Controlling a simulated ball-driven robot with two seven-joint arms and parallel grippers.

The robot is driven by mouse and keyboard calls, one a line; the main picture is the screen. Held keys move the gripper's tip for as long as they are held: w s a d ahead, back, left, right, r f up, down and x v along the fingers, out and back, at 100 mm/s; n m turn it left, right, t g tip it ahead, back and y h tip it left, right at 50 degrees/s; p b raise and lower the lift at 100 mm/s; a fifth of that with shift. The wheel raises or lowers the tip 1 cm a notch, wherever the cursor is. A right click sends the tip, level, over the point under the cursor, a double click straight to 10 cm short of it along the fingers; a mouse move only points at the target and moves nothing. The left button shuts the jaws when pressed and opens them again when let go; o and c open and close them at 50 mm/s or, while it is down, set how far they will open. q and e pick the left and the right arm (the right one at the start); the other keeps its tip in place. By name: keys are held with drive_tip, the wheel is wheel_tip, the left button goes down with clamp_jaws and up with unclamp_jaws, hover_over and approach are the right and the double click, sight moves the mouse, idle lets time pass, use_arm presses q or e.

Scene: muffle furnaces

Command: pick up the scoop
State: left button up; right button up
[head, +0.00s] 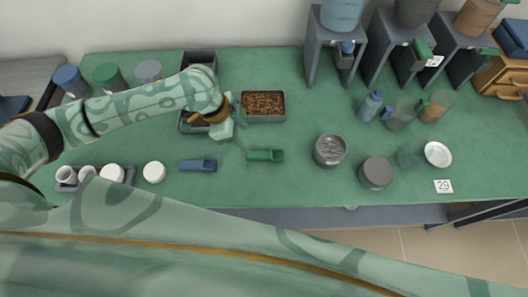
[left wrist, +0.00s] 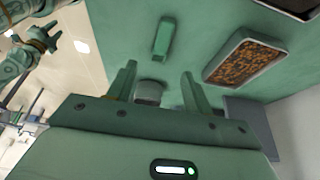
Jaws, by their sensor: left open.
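A green scoop (head: 265,155) lies on the green table, in front of the tray of brown pellets; a green oblong piece (left wrist: 163,37) that looks like it shows in the left wrist view. A blue scoop-like piece (head: 198,165) lies to its left. My left gripper (head: 238,114) is above the table beside the pellet tray, behind the green scoop and apart from it. Its two fingers (left wrist: 158,72) stand apart with nothing held. What looks like part of my right arm (left wrist: 35,42) shows small in the left wrist view; its jaws are unclear.
The pellet tray (head: 264,119) is close to my left gripper. A metal bowl (head: 330,150), a grey canister (head: 376,173) and a white dish (head: 438,154) stand to the right. White cups (head: 66,175) and a white lid (head: 154,172) are at left. Dispensers (head: 345,50) stand at the back.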

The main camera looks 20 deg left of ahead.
use_arm(q)
drive_tip(key=b, duration=0.2)
approach(263, 154)
drive_tip(key=x, duration=0.2)
drive_tip(key=shift+s+f, duration=0.1)
drive_tip(key=shift+f, duration=0.25)
drive_tip(key=shift+d+f, duration=0.2)
drive_tip(key=shift+f, duration=0.25)
drive_tip(key=b+x, duration=0.1)
drive_tip(key=x, duration=0.1)
drive_tip(key=b+x, duration=0.1)
drive_tip(key=x, duration=0.2)
drive_tip(key=shift+w+d, duration=0.1)
drive_tip(key=shift+w, duration=0.1)
drive_tip(key=shift+r, duration=0.1)
use_arm(e)
drive_tip(key=f, duration=0.2)
drive_tip(key=s+f, duration=0.1)
drive_tip(key=f, duration=0.1)
drive_tip(key=shift+f, duration=0.3)
use_arm(q)
drive_tip(key=c, duration=1.1)
